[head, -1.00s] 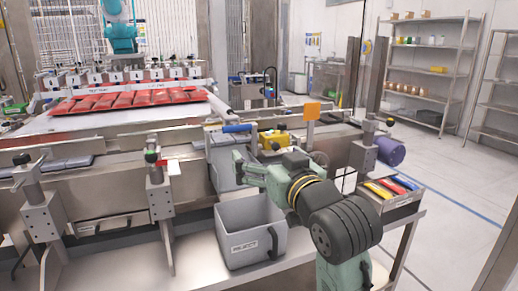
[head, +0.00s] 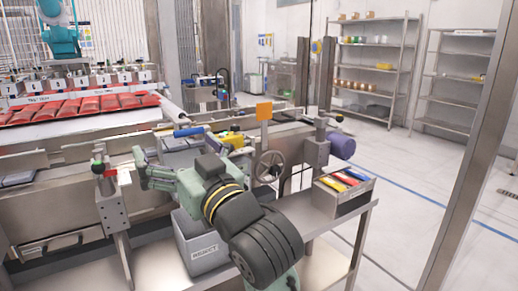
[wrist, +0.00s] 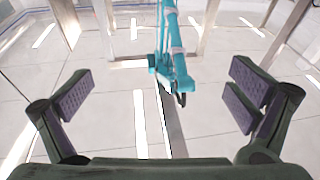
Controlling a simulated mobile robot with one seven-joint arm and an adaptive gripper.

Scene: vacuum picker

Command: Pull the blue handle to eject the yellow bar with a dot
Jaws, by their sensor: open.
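A blue handle-like bar (head: 190,131) lies on the far side of the machine rail, left of a yellow block (head: 232,139). No dot can be made out on the yellow block. A yellow bar (head: 328,184) lies beside a red and a blue bar in a tray at the right; no dot shows there either. My gripper (head: 143,170) is nearer the camera than the blue bar and below left of it in the head view, pointing left. In the wrist view my gripper (wrist: 162,95) is open, with nothing between its purple pads. The blue bar is not in the wrist view.
A grey reject bin (head: 203,252) stands below my arm. A post with a red tag (head: 112,195) is close to my fingertips. Floor (head: 420,190) is free at the right.

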